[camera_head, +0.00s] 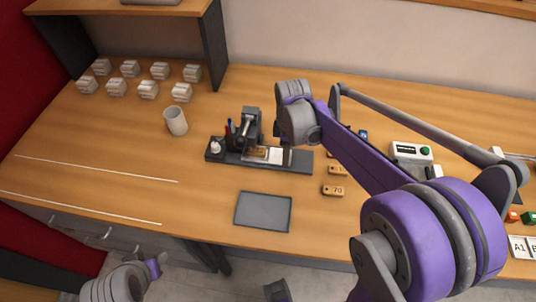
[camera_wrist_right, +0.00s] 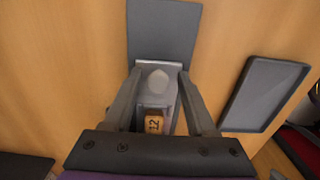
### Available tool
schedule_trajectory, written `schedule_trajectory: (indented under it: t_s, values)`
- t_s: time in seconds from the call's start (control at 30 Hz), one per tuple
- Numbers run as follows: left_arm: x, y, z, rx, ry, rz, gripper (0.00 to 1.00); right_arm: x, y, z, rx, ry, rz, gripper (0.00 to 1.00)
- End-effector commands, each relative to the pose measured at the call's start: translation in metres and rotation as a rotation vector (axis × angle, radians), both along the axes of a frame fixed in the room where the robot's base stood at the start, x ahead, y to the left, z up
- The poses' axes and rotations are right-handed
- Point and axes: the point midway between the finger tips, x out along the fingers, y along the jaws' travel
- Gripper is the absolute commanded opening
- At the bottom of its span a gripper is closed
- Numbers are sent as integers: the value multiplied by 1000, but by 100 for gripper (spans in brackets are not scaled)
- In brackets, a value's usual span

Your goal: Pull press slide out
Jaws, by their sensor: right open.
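The press (camera_head: 250,125) stands on a dark base plate (camera_head: 225,157) in the middle of the table. Its pale slide (camera_head: 275,155) lies along the plate, with a wooden tag (camera_head: 258,153) at the press end. In the right wrist view the slide's rounded knob (camera_wrist_right: 158,80) and the tag marked 12 (camera_wrist_right: 154,124) show between my fingers. My right gripper (camera_wrist_right: 160,76) is open, one finger on each side of the knob; I cannot tell if they touch it. The right arm partly covers this area in the head view. My left gripper is not visible; only part of its arm shows lower left.
A grey tray (camera_head: 263,211) lies in front of the press. Wooden tags (camera_head: 333,190) lie to the right. A white cup (camera_head: 175,121) and several pale blocks (camera_head: 147,89) stand at left. A device with a green button (camera_head: 411,152) is at right.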

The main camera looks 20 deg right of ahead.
Motion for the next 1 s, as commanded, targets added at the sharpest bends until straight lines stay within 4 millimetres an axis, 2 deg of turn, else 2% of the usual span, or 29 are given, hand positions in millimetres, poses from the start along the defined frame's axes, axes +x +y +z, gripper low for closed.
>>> schedule_trajectory:
  t_s: [0.07,0.1,0.23,0.37,1.0]
  values:
    - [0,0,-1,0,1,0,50,-1,1,-5,1,0,0,60]
    - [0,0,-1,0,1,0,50,-1,1,-5,2,0,0,50]
    - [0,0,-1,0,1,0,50,-1,1,-5,2,0,0,26]
    - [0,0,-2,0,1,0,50,-2,0,-5,2,0,-1,24]
    - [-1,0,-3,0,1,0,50,-21,-33,-5,-1,-1,-1,23]
